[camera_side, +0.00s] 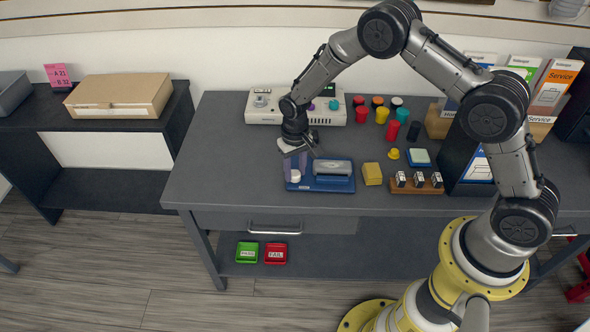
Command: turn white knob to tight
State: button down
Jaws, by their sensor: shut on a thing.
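The white knob (296,175) is at the left end of a blue fixture (328,184) on the grey table. A grey block-shaped part (332,167) lies along the top of the fixture. My gripper (295,169) points down over the left end of the fixture, with its fingers around the white knob and shut on it. The fingers hide part of the knob. No mark for tight or loose can be read at this size.
Behind my gripper stands a light control box (262,107) with knobs. Right of the fixture are a yellow block (372,174), a yellow knob-like piece (393,153) and a wooden rack (417,187). Several coloured caps stand behind. The table's left front is clear.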

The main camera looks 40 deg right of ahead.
aim_at(295, 173)
jog(key=shift+m, duration=1.6)
jog(key=shift+c, duration=2.2)
grip_release()
notch_tip(295, 173, up, 14)
